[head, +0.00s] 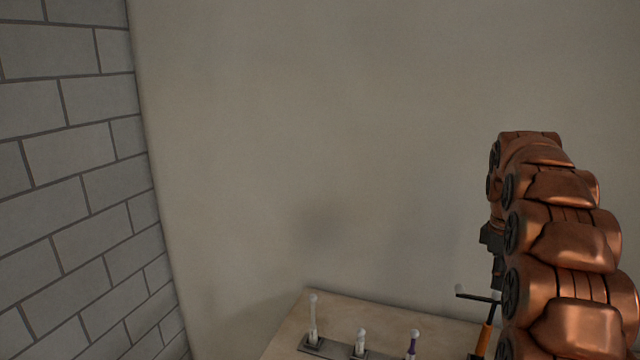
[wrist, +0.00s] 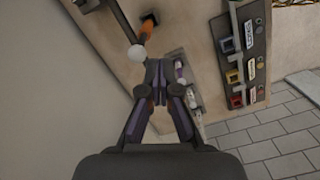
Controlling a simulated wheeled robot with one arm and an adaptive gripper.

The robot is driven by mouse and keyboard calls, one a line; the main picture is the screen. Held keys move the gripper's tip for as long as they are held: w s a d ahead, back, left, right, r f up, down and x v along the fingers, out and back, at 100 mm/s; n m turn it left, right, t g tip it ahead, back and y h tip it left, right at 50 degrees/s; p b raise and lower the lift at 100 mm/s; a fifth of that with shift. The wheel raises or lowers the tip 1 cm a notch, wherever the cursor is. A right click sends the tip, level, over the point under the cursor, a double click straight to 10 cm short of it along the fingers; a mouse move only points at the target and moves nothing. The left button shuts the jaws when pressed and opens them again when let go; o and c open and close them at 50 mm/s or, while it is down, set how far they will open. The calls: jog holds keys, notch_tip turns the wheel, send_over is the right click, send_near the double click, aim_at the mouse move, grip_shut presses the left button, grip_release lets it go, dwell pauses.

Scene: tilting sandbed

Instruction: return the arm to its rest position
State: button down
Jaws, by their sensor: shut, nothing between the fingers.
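My copper arm (head: 565,240) rises on the right side of the head view, raised above the right end of the table. My gripper (wrist: 157,92) shows in the wrist view with its dark fingertips together and nothing between them. In the head view its dark end hangs at the arm's far side, partly hidden by the arm. It points down toward the table. An orange-handled tool (head: 484,338) with a dark crosspiece stands just below it, partly hidden by my arm.
The pale wooden table (head: 290,337) holds several slim white-topped items, one purple (head: 412,343), in a grey holder (head: 312,344). A plain wall (head: 300,130) stands behind; a grey brick wall (head: 70,180) is at left.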

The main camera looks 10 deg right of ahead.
jog(key=s+a+m, duration=0.2)
jog(key=s+a, duration=0.5)
jog(key=a, duration=0.3)
jog(key=s+a+m, duration=0.2)
jog(key=s+a, duration=0.5)
jog(key=a, duration=0.3)
jog(key=s+a+f+m, duration=0.2)
jog(key=s+a+f, duration=0.1)
jog(key=s, duration=0.6)
jog(key=s+a+f+m+g, duration=0.1)
jog(key=s+a+f, duration=0.3)
jog(key=s, duration=0.5)
jog(key=a, duration=0.2)
jog(key=shift+s+a+f+m+y, duration=0.2)
jog(key=shift+s+a+m+y, duration=0.1)
jog(key=shift+m, duration=0.1)
jog(key=shift+d, duration=0.1)
